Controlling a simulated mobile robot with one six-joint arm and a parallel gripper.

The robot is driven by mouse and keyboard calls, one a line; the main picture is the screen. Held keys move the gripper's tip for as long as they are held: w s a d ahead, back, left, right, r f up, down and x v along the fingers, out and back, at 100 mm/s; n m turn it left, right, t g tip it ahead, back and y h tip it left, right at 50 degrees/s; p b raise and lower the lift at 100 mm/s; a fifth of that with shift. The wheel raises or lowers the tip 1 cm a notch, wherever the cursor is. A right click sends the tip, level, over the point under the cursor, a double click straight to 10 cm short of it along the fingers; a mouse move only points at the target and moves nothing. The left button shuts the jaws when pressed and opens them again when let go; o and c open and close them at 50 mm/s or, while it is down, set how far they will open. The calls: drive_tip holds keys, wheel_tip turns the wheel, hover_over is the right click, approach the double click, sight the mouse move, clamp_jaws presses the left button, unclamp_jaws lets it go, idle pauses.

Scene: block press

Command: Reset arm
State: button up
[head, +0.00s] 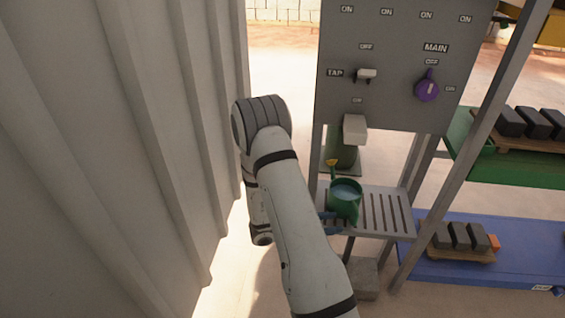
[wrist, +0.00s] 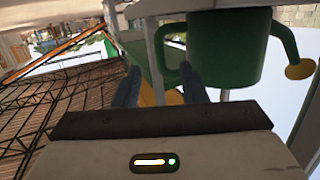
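A green watering can (head: 345,205) with blue water showing at its top and a yellow spout tip stands on the slatted shelf under the tap (head: 355,129). My gripper (head: 328,222) is low beside the can's left side, partly hidden by my arm. In the wrist view, my gripper (wrist: 160,73) has its two blue fingers apart with a gap between them. The can (wrist: 228,50) and its handle show just beyond the fingertips; I cannot tell whether they touch. The can looks upright in the head view.
A grey control panel (head: 395,85) carries a white tap switch (head: 366,73) and a purple main knob (head: 428,88). A corrugated wall (head: 110,150) stands close on the left. Dark blocks lie on the green shelf (head: 510,168) and the blue shelf (head: 480,268) at right.

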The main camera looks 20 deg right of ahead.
drive_tip(key=w+r+t, duration=0.1)
drive_tip(key=w+r+t+y+p, duration=0.1)
drive_tip(key=w, duration=0.1)
drive_tip(key=w+r+n+t+y+p, duration=0.1)
drive_tip(key=shift+w+a+r, duration=0.4)
drive_tip(key=w+a+r+n+t+y+p, duration=0.5)
drive_tip(key=a+r, duration=0.3)
drive_tip(key=r, duration=0.3)
drive_tip(key=w+a+r+n+t+y+p, duration=0.35)
drive_tip(key=a+r+y, duration=0.3)
drive_tip(key=r, duration=0.35)
drive_tip(key=s+a+r+n+g+y+p, duration=0.35)
drive_tip(key=s+a+r+n+p, duration=0.35)
drive_tip(key=s+r, duration=0.45)
drive_tip(key=s+r+n+g+p, duration=0.1)
drive_tip(key=s+r+n, duration=0.1)
drive_tip(key=s+r, duration=0.2)
drive_tip(key=s+d+r+n+g+h+p, duration=0.1)
drive_tip(key=s+r, duration=0.2)
drive_tip(key=s, duration=0.6)
drive_tip(key=shift+s+r+n+g+p, duration=0.2)
drive_tip(key=shift+r+n+g+p, duration=0.15)
drive_tip(key=shift+r+g+p, duration=0.05)
